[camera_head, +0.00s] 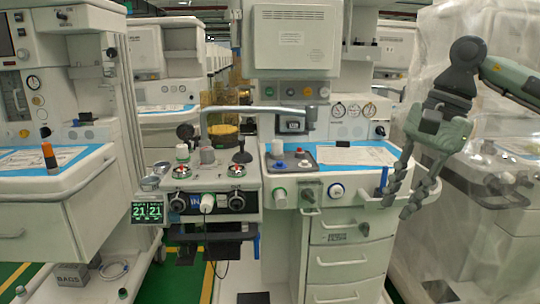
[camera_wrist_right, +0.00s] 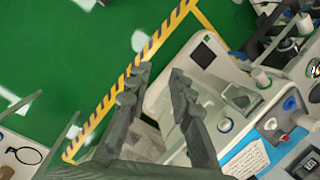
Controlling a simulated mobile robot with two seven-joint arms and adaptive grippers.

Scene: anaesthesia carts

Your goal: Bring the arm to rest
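My right arm (camera_head: 465,75) comes in from the upper right in the head view. Its gripper (camera_head: 398,207) points down in front of the right side of the middle anaesthesia cart (camera_head: 345,228). The fingers are apart with nothing between them. The right wrist view also shows both fingers (camera_wrist_right: 160,72) spread and empty, above a cart and the green floor. I cannot tell how far the fingertips are from the cart. My left gripper is not in view.
The middle cart has drawers (camera_head: 348,262), a blue-edged worktop (camera_head: 330,155) and a handle rail (camera_head: 262,110). Another cart (camera_head: 60,190) stands at the left. A plastic-covered cart (camera_head: 500,220) stands close behind my right arm. Green floor (camera_wrist_right: 60,60) with a yellow-black stripe is clear.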

